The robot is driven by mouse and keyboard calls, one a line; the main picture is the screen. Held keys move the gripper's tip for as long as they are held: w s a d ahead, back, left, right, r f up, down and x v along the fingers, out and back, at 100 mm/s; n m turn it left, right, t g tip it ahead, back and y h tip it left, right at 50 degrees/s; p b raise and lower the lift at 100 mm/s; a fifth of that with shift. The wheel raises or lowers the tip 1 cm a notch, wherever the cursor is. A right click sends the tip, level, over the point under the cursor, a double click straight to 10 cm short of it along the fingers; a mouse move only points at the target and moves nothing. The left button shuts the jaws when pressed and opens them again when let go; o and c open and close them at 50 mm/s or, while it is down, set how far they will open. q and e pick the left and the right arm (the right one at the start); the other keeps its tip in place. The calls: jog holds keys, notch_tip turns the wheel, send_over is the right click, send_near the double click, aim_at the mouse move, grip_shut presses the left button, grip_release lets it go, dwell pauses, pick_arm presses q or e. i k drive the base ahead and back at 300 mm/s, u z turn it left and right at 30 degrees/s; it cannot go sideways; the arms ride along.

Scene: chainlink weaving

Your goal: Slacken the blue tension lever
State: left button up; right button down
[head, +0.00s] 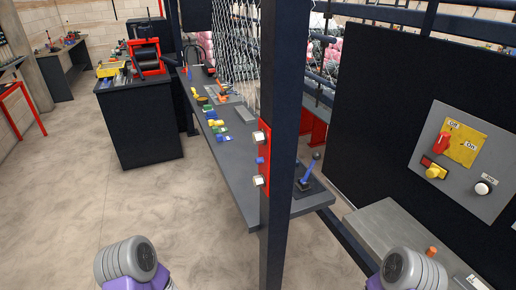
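A small blue lever (309,172) stands tilted on a dark base at the near right end of the grey bench, just right of the dark post. It has a dark round knob on top. I cannot tell from this view whether it is the tension lever or how tight it is set. Grey and purple parts of my two arms show at the bottom edge, left and right. Neither gripper's fingers are in view, and nothing of mine is near the lever.
A dark upright post (282,120) with a red plate (264,158) stands in front of the bench (235,165). Small coloured tools (217,125) lie on the bench. A control panel (462,160) is at right, above a grey ledge (400,235). Floor at left is clear.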

aim_at(316, 156)
jog(key=u, duration=1.85)
jog(key=k, duration=1.5)
jog(key=z, duration=1.1)
jog(key=i, duration=1.3)
jog(key=z, duration=0.05)
